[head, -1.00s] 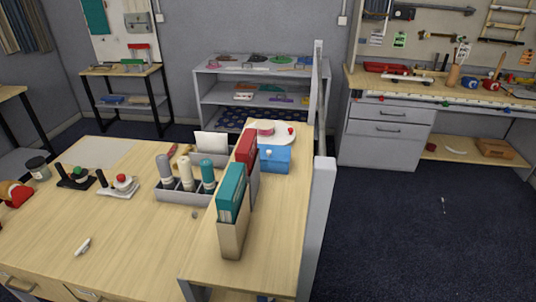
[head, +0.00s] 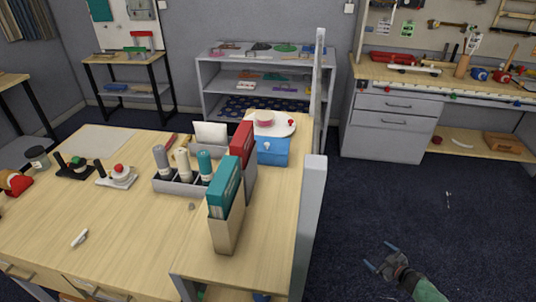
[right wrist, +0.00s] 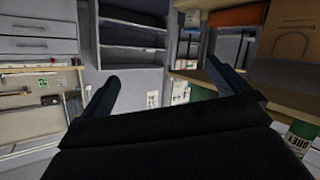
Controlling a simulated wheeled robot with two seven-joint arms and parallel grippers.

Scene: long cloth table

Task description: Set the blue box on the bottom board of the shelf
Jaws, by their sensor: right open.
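The blue box (head: 272,151) stands on the raised wooden ledge of the desk, behind the red and teal binders and in front of a round white plate. A grey shelf unit (head: 203,88) stands against the back wall; its bottom board holds a dark blue patterned cloth (head: 262,105). My right gripper (head: 380,256) is open and empty over the dark floor, right of the desk and well apart from the blue box. Its two spread fingers also show in the right wrist view (right wrist: 164,82), with nothing between them. My left gripper is out of view.
A grey divider post (head: 311,180) edges the desk's right side, between my right gripper and the blue box. A workbench with drawers (head: 390,128) stands at the back right. The floor (head: 360,200) right of the desk is mostly clear.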

